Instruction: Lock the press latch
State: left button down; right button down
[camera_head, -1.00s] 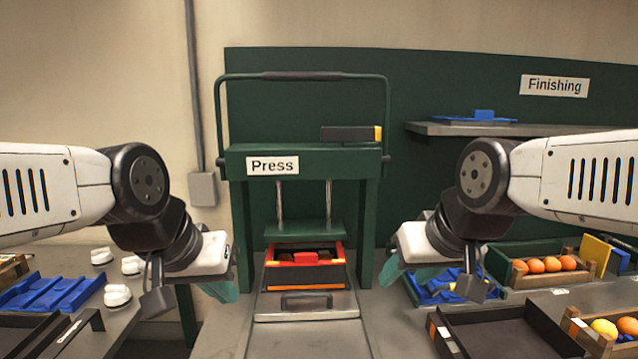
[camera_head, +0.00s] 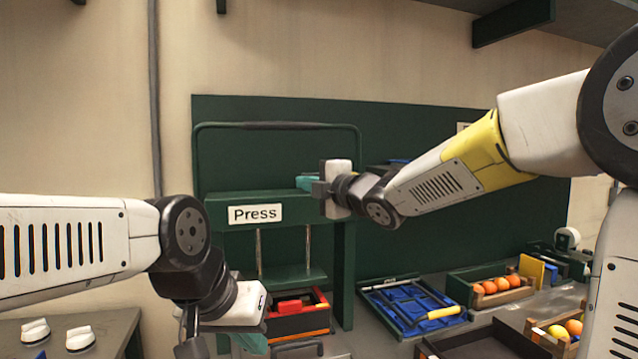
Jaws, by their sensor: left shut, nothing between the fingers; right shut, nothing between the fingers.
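The green press (camera_head: 220,207) stands in the middle with its label on the top beam. My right gripper (camera_head: 308,183) reaches in from the right and is at the right end of the press's top beam. Its teal fingers point left and are shut with nothing between them. The press latch is hidden behind this gripper, so I cannot tell its position or whether the fingers touch it. My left gripper (camera_head: 250,344) is low in front of the press's left side, shut and empty, with its fingers partly cut off by the view's lower edge.
A crate with red content (camera_head: 301,318) sits under the press plate. A blue tray (camera_head: 411,303) and a crate of oranges (camera_head: 489,288) lie to the right. A dark tray (camera_head: 480,341) is at the front. My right arm covers much of the upper right.

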jog(key=x, duration=0.9)
jog(key=shift+w+d, duration=0.2)
jog(key=shift+d, duration=0.45)
jog(key=shift+w+d, duration=0.25)
jog(key=shift+d, duration=0.4)
jog(key=shift+w+d, duration=0.2)
jog(key=shift+d, duration=0.45)
